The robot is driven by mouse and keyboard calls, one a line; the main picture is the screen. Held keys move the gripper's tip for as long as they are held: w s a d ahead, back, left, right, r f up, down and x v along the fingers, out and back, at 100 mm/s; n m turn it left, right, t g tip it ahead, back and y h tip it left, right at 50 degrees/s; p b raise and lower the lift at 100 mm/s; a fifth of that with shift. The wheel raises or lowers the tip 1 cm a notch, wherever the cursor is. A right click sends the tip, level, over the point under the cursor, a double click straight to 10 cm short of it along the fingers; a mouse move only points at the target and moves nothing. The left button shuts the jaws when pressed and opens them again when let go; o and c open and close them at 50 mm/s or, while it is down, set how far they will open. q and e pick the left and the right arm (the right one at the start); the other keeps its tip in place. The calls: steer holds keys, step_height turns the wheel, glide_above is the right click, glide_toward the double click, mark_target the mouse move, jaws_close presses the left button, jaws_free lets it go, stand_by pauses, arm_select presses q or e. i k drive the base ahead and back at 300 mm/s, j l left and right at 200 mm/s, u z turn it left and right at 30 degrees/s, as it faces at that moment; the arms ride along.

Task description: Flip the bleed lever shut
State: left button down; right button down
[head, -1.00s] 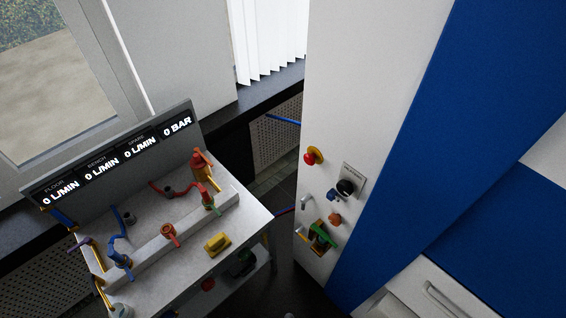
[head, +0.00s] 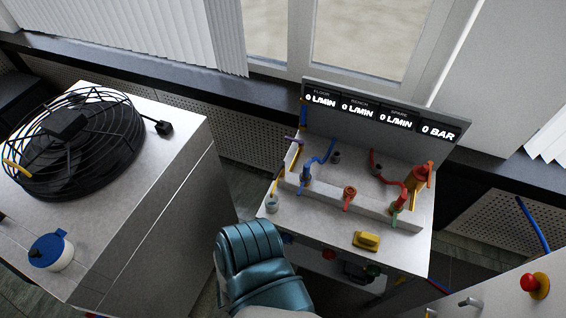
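The white bench (head: 335,230) carries several coloured levers and valves. A blue lever (head: 318,162) stands at its left, and an orange-red valve (head: 349,192) is in the middle. A red lever (head: 374,161), a green-handled lever (head: 401,202) and a tall orange-red fitting (head: 421,173) are to the right. No label tells me which one is the bleed lever. The display panel (head: 385,112) behind reads 0 L/MIN three times and 0 BAR. Neither of my grippers shows.
A yellow block (head: 366,240) lies at the bench front. At left, a white cabinet (head: 165,215) carries a black caged fan (head: 75,140) and a blue-capped container (head: 50,250). A panel with a red button (head: 530,282) is at lower right. A floor gap separates cabinet and bench.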

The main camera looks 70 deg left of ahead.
mark_target(282, 164)
steer(key=u, duration=2.3)
